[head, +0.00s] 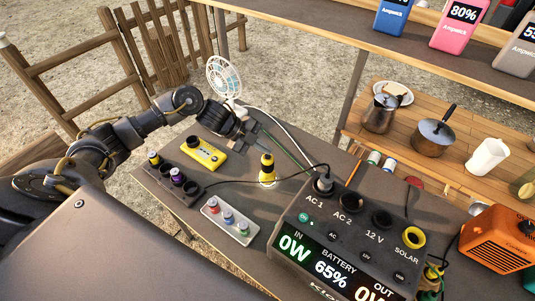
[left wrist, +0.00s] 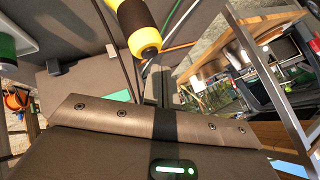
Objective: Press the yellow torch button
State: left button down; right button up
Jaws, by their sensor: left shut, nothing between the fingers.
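The yellow torch (head: 267,168) with dark bands stands upright on the dark tabletop, with a bright glow around its base. It also shows at the top of the left wrist view (left wrist: 143,38), cut off by the edge. The fingertips are small and hard to make out in the head view. My right gripper is not in view.
A yellow device (head: 203,154) and a rack of small batteries (head: 172,180) lie left of the torch. A grey box with coloured knobs (head: 230,221) is in front. The power station (head: 350,235) stands to the right, with cables running behind the torch. A white fan (head: 224,77) stands behind my left gripper.

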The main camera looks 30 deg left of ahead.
pick_arm(q)
notch_tip(320, 180, up, 6)
jog(key=p, duration=0.5)
jog(key=shift+p, duration=0.3)
dwell(0.4)
